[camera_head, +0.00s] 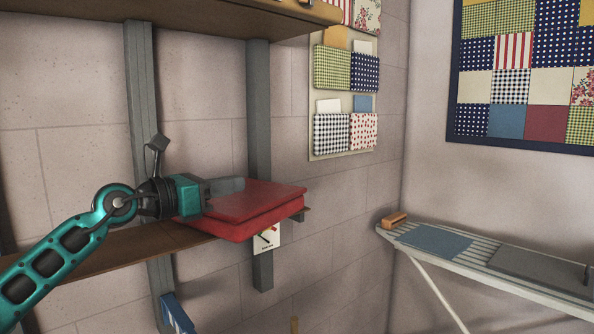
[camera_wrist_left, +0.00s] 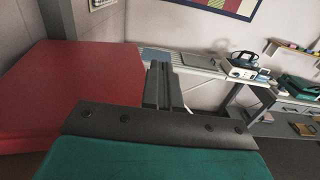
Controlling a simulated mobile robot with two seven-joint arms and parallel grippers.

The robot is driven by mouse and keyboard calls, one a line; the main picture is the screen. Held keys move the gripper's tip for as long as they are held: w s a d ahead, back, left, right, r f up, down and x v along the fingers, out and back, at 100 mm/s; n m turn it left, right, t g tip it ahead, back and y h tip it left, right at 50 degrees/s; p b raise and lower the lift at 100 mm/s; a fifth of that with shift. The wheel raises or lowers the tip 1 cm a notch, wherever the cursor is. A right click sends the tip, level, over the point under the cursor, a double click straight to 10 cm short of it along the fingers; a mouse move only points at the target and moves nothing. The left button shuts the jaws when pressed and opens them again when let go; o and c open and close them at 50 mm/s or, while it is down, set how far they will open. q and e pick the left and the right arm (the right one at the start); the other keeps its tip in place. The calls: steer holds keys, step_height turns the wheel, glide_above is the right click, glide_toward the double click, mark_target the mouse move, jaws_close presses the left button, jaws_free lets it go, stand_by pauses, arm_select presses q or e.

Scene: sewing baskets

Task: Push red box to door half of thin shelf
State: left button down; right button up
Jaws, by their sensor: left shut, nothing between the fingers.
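The red box (camera_head: 265,206) is flat and lies at the right end of the thin brown shelf (camera_head: 110,252), with its front overhanging the shelf edge. My left gripper (camera_head: 238,185) is shut and empty. In the head view its fingers overlap the box's left and rear part; I cannot tell whether they touch it. In the left wrist view the red box (camera_wrist_left: 65,90) fills the left side, and the shut fingers (camera_wrist_left: 160,85) are to its right. My right gripper is not in view. No door shows in either view.
A grey upright (camera_head: 259,110) stands behind the box, and a white label card (camera_head: 267,238) hangs below it. A thicker shelf (camera_head: 200,14) is overhead. An ironing board (camera_head: 490,262) stands at the right, with open space between it and the shelf.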

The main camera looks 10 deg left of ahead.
arm_select(q)
steer(key=b+x, duration=0.1)
steer(key=x, duration=1.6)
steer(key=shift+b, duration=0.3)
